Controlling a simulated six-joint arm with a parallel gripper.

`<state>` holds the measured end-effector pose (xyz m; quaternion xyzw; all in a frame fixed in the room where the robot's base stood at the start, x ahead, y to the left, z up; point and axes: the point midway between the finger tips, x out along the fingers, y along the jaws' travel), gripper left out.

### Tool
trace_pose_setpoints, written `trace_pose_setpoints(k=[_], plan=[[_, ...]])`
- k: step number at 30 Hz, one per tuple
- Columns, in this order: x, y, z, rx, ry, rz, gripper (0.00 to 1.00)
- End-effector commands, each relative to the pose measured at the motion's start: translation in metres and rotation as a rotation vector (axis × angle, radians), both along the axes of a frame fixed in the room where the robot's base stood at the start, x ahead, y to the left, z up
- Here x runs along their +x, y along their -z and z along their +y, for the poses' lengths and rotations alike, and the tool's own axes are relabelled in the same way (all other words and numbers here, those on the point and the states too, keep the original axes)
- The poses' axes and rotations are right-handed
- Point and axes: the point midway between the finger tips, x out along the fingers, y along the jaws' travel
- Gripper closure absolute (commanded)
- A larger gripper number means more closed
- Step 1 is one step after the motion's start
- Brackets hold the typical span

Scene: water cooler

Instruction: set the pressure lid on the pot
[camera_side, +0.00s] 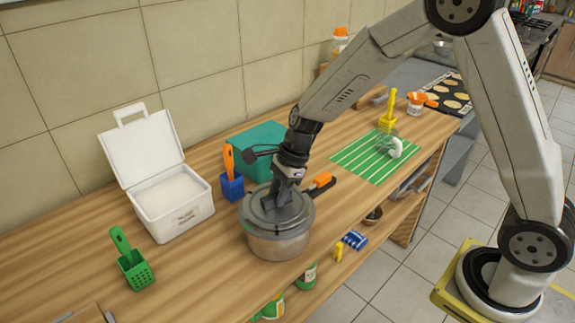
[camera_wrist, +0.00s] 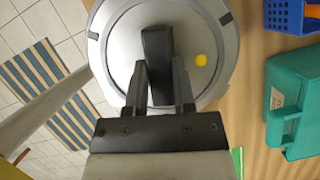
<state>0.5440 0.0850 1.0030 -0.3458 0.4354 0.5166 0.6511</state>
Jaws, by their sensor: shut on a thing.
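The steel pot (camera_side: 281,243) stands on the wooden counter near its front edge. The grey pressure lid (camera_side: 259,211) is at the pot's top and looks level; I cannot tell whether it is fully seated. In the wrist view the lid (camera_wrist: 120,40) fills the top middle, with a yellow dot to the right and a black bar handle (camera_wrist: 157,50) across its centre. My gripper (camera_side: 284,198) points down over the lid. In the wrist view my gripper (camera_wrist: 160,85) is shut on the handle, one finger on each side. The pot's body is hidden under the lid there.
A white open box (camera_side: 172,204), a blue holder (camera_side: 232,187) and a green perforated holder (camera_side: 136,272) stand left of the pot. A teal case (camera_side: 258,140) is behind it. A green striped mat (camera_side: 365,160) lies to the right. The counter's front edge is close.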

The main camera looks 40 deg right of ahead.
Motion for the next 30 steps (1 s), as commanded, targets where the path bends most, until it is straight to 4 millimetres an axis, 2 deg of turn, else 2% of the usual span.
trace_pose_setpoints(k=[10, 11, 12, 14, 15, 21, 24, 30], plan=[[-0.0001, 0.0011, 0.0000, 0.000, 0.000, 0.001, 1.00], [-0.0001, 0.0012, 0.0000, 0.000, 0.000, 0.001, 0.62], [-0.0001, 0.0012, 0.0000, 0.000, 0.000, 0.001, 0.49], [-0.0002, 0.0011, 0.0000, 0.000, 0.000, 0.001, 0.30], [-0.0002, 0.0011, 0.0001, 0.000, 0.000, 0.001, 0.27], [-0.0002, 0.0010, 0.0000, 0.000, 0.000, 0.001, 0.27], [-0.0003, 0.0011, 0.0000, 0.000, 0.000, 0.001, 0.00], [-0.0002, 0.0010, 0.0000, 0.000, 0.000, 0.001, 0.00]])
